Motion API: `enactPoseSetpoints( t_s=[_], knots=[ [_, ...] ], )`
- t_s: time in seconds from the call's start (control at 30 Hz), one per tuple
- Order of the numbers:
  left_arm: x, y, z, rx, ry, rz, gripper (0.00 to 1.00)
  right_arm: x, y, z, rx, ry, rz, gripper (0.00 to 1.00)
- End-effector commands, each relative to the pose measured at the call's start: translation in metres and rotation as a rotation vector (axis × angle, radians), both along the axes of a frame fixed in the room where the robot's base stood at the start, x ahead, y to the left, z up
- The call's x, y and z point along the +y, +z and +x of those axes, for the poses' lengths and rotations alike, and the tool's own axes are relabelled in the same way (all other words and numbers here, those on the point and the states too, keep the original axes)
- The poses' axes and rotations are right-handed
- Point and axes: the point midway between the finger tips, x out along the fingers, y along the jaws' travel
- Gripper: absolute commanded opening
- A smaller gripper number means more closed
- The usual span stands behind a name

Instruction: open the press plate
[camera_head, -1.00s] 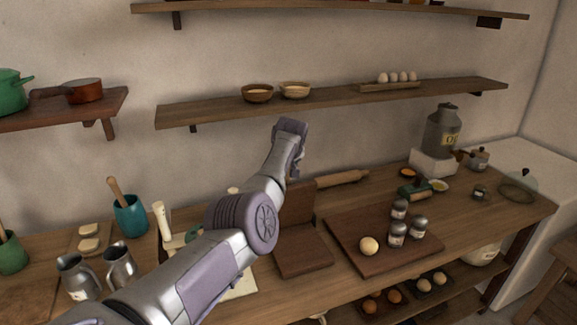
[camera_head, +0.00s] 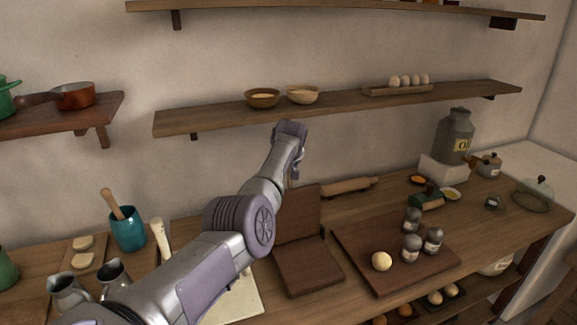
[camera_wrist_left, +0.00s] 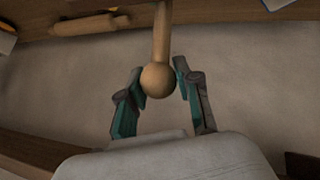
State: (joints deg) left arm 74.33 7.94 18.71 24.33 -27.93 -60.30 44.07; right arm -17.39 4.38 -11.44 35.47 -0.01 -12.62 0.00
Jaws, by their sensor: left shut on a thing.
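The press is two brown wooden boards. Its base (camera_head: 309,273) lies on the counter, and its press plate (camera_head: 300,215) stands steeply upright at the back of the base. My left gripper (camera_head: 296,172) is just above the top of the plate, partly hidden by my arm. In the left wrist view, my left gripper (camera_wrist_left: 160,88) is shut on a round wooden knob (camera_wrist_left: 158,79) at the end of a wooden handle (camera_wrist_left: 162,32). The joint between handle and plate is not clearly visible. My right gripper is not in view.
A board (camera_head: 395,257) with several small jars and a round yellowish ball stands to the right. A rolling pin (camera_head: 348,186) lies behind. Metal jugs (camera_head: 116,278) and a teal pot (camera_head: 128,229) are on the left. A wall shelf (camera_head: 340,108) runs above my gripper.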

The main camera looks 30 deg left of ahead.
Motion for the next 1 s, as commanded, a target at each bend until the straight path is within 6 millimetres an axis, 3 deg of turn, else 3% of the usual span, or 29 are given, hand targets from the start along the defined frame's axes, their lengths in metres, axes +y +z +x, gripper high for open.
enactPoseSetpoints(
  t_s=[0.07,0.1,0.23,0.67,1.0],
  knots=[
    [0.001,-0.002,-0.001,0.004,0.001,0.003,0.00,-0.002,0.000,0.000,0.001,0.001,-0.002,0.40],
    [0.001,-0.002,-0.001,0.004,0.001,0.003,0.40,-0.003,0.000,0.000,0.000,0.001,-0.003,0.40],
    [0.001,-0.002,-0.001,0.003,0.001,0.002,0.59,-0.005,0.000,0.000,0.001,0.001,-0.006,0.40],
    [-0.001,0.002,-0.002,0.002,0.002,0.001,0.59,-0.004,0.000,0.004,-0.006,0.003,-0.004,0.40],
    [-0.012,0.028,-0.019,-0.002,0.001,0.001,0.59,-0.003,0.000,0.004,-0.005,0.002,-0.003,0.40]
  ],
)
